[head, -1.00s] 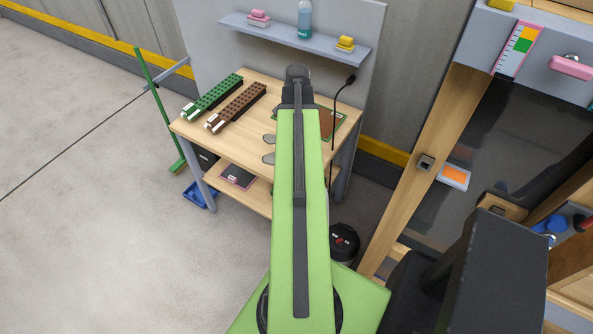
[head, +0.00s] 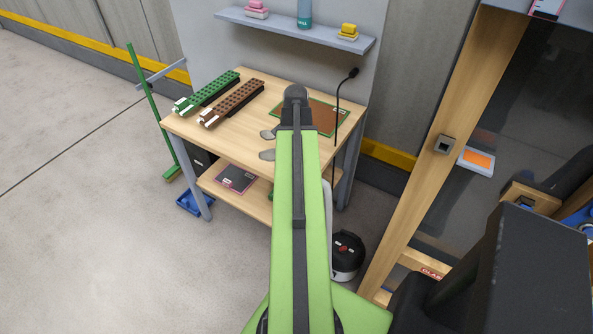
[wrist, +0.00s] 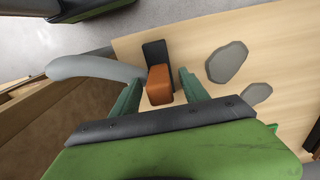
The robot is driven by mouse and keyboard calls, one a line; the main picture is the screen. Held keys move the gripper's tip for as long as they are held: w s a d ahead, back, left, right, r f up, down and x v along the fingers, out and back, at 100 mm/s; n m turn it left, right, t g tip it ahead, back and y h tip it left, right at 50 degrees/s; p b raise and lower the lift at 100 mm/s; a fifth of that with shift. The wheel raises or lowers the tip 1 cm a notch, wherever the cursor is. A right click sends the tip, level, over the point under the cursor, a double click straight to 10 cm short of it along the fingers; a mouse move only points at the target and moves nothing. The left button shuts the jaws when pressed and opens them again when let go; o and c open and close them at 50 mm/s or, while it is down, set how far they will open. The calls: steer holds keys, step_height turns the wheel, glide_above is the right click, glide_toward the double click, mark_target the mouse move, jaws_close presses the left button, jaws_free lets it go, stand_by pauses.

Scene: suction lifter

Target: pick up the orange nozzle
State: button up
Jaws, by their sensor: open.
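The orange nozzle (wrist: 160,86) shows in the wrist view as a small rounded orange-brown block with a dark flat piece (wrist: 156,52) right behind it. My gripper (wrist: 160,83) is open, with one green finger on each side of the nozzle. A gap shows on both sides, and I cannot tell how deep the nozzle sits between the fingers. In the head view my green arm hides the nozzle and the fingers.
A thick grey hose (wrist: 92,67) runs close to the left finger. Two flat grey pieces (wrist: 227,62) lie on the wooden table (head: 180,125). Green (head: 212,90) and brown (head: 236,100) bars, a brown mat (head: 325,118) and a thin black stand (head: 338,115) are around my arm.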

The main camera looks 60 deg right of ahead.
step_height(320, 180, down, 2)
steer(key=shift+b, duration=0.35)
steer(key=shift+r, duration=0.2)
steer(key=shift+c, duration=0.3)
jaws_close()
step_height(320, 180, up, 5)
steer(key=p, duration=0.5)
steer(key=shift+s+r+p, duration=0.1)
steer(key=shift+r+p, duration=0.05)
steer(key=shift+p, duration=0.2)
steer(key=s+d+r+p, duration=0.1)
steer(key=s+r+p, duration=0.4)
steer(key=s, duration=0.6)
steer(key=shift+s+d+r+p, duration=0.2)
steer(key=shift+d+r+p, duration=0.15)
